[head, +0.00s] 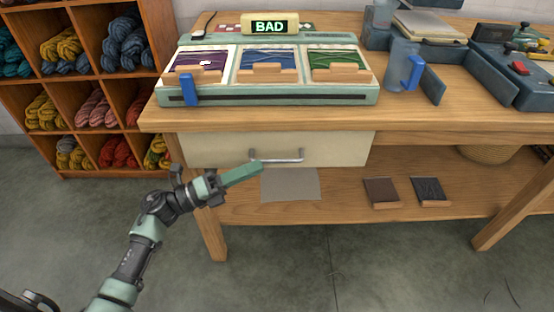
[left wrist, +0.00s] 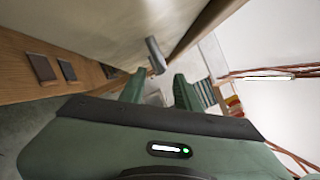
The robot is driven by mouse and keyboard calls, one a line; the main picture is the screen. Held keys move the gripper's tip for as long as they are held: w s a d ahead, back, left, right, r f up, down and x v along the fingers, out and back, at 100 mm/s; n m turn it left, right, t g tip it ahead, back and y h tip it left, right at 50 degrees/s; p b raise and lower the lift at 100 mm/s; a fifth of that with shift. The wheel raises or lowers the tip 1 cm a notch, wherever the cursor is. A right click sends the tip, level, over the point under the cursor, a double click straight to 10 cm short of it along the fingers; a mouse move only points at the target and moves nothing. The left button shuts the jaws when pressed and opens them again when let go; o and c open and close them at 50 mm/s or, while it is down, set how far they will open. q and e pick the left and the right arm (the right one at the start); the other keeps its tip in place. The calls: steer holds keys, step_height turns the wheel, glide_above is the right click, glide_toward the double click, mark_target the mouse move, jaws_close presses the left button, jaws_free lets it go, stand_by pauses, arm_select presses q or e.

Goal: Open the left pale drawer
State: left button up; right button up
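The pale drawer (head: 335,149) sits under the left part of the wooden table top, and its front looks closed. A silver bar handle (head: 288,156) is on its front, and the handle also shows in the left wrist view (left wrist: 155,54). My left gripper (head: 258,168) is just in front of the handle's left end. In the left wrist view my left gripper (left wrist: 158,82) has its two green fingers apart with nothing between them. The handle lies just beyond the fingertips, apart from them as far as I can tell. My right gripper is not in view.
A lower shelf (head: 340,205) holds a grey sheet (head: 290,186) and two dark cards. A yarn cubby (head: 90,84) stands left. The floor in front is clear.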

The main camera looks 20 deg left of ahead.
mark_target(271, 161)
arm_select(q)
steer(key=shift+x, duration=2.65)
jaws_close()
